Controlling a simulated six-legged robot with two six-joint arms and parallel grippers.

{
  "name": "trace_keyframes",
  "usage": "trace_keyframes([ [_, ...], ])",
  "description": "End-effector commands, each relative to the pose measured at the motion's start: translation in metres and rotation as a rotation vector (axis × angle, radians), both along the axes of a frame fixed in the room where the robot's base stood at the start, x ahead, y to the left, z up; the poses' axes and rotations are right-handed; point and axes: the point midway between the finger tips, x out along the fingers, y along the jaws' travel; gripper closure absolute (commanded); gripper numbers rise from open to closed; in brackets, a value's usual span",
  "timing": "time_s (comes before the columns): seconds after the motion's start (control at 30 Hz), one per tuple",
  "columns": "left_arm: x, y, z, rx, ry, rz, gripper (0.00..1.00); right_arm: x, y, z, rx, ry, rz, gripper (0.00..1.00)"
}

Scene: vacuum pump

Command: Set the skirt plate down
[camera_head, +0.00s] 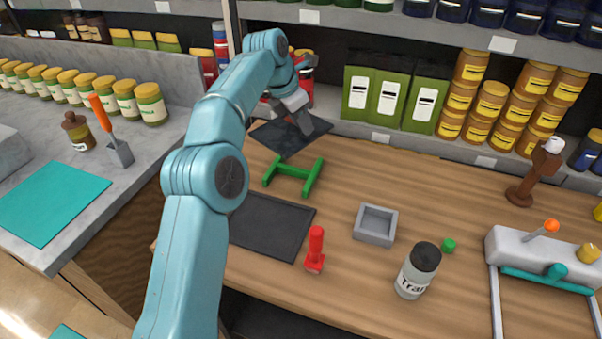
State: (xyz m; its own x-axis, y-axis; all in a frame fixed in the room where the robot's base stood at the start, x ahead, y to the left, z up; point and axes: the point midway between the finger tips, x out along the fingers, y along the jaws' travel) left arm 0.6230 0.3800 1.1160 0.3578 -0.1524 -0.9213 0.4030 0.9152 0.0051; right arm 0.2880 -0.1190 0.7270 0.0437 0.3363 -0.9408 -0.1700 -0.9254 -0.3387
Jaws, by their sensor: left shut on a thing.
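The skirt plate appears to be the dark, flat plate (283,139) at the back of the wooden table, below the shelf. My left arm reaches over the table from the lower left, and my left gripper (303,123) is shut on this plate near its middle. Whether the plate rests on the table or hangs just above it, I cannot tell. A green stand (293,175) is just in front of the plate. My right gripper is not in view.
A dark mat (268,222) lies nearer me, partly behind my arm. A red tool (315,250), a grey square tray (375,225), a labelled jar (418,270) and a green cap (449,245) stand to its right. Green boxes (390,98) line the shelf.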

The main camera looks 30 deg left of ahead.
Motion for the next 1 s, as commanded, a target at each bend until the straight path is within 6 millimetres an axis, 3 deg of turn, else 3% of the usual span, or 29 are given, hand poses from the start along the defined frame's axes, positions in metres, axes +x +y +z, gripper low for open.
trace_keyframes([
  [0.03,-0.001,0.000,-0.027,-0.001,0.002,-0.002,1.00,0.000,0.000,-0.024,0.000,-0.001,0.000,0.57],
  [0.23,0.001,-0.001,-0.069,-0.001,0.001,-0.003,1.00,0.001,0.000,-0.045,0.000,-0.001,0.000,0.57],
  [0.67,0.004,0.000,-0.119,-0.002,0.002,-0.002,1.00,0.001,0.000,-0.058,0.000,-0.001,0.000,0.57],
  [1.0,0.004,0.000,-0.122,-0.001,0.001,-0.003,1.00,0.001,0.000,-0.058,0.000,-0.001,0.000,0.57],
])
